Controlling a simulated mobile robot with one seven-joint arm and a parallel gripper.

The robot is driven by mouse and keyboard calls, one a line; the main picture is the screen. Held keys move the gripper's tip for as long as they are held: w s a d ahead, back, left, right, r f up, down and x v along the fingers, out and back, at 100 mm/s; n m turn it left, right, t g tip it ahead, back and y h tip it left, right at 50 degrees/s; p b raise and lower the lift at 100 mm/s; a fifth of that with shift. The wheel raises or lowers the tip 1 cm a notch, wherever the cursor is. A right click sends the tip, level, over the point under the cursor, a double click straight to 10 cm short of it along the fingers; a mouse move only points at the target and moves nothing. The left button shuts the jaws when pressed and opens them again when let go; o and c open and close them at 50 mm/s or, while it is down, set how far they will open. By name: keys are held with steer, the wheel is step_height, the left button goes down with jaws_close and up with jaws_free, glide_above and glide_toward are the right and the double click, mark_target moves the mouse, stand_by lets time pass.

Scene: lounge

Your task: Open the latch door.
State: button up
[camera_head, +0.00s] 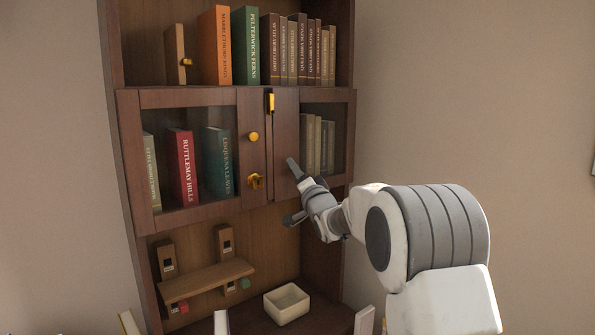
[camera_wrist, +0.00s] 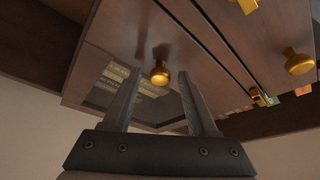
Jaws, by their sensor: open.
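The wooden cabinet has a left glass door (camera_head: 145,160) and a right glass door (camera_head: 343,140). A gold latch (camera_head: 270,102) sits at the top where the doors meet; it also shows in the wrist view (camera_wrist: 260,97). The left door has a round gold knob (camera_head: 253,136) and a gold turn-piece (camera_head: 255,181) below it. Both doors look shut. My gripper (camera_head: 290,192) is open in front of the right door's lower part. In the wrist view a gold knob (camera_wrist: 160,73) on the right door shows between its open fingers (camera_wrist: 161,76). Contact cannot be told.
Books (camera_head: 215,45) stand on the top shelf and behind the glass. Below the doors are a small wooden ledge (camera_head: 205,282) and a cream square bowl (camera_head: 287,303) on the lower shelf. Bare wall (camera_head: 470,90) lies to the right.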

jaws_close()
stand_by(0.4)
stand_by(1.1)
